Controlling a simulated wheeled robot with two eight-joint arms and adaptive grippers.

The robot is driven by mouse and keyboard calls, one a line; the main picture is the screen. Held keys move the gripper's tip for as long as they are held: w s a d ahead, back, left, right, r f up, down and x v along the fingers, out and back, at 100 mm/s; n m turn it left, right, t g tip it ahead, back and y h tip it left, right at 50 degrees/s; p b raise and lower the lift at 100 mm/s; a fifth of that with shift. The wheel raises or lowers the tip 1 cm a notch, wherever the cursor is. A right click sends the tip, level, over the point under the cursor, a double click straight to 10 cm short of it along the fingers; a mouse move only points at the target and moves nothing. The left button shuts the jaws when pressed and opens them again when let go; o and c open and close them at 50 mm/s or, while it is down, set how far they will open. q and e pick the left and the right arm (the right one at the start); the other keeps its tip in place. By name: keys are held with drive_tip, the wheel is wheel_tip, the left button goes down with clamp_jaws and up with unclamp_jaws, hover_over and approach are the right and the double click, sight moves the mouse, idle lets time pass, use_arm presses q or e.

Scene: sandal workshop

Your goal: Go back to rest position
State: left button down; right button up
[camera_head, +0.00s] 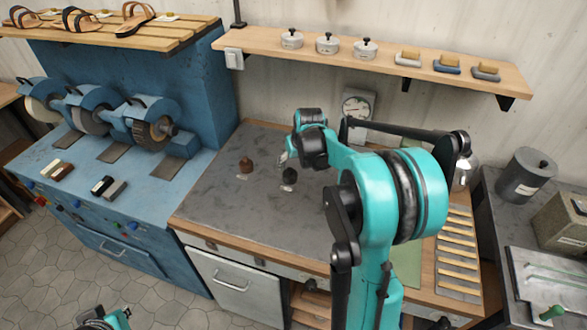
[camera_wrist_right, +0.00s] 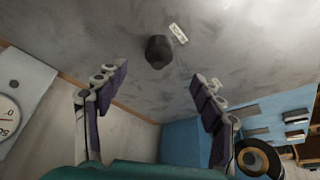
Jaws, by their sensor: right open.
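My right arm reaches up over the workbench (camera_head: 225,215) in the head view. Its gripper (camera_head: 284,159) is small and partly hidden by its own wrist there. In the right wrist view the right gripper (camera_wrist_right: 158,77) is open, with its two purple-padded fingers wide apart and nothing between them. A dark knob-like object (camera_wrist_right: 158,52) with a small label stands on the grey benchtop beyond the fingertips, apart from them. My left gripper (camera_head: 103,320) shows only in part at the bottom left edge of the head view, low above the floor tiles; its fingers cannot be made out.
A brown knob-like object (camera_head: 246,165) and a black one (camera_head: 289,176) stand on the benchtop. A blue grinding machine (camera_head: 130,190) is at left. A wall shelf (camera_head: 390,66) with tins and brushes runs above. A dial gauge (camera_head: 355,108) stands at the back.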

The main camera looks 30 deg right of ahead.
drive_tip(key=s+a+n+t+y+b, duration=0.1)
drive_tip(key=s+a+b, duration=0.4)
drive_tip(key=s+a, duration=1.5)
drive_tip(key=s+n+t, duration=0.1)
drive_tip(key=s, duration=0.2)
drive_tip(key=shift+s+a+f+t, duration=0.15)
drive_tip(key=shift+a+t, duration=0.05)
drive_tip(key=shift+t, duration=0.2)
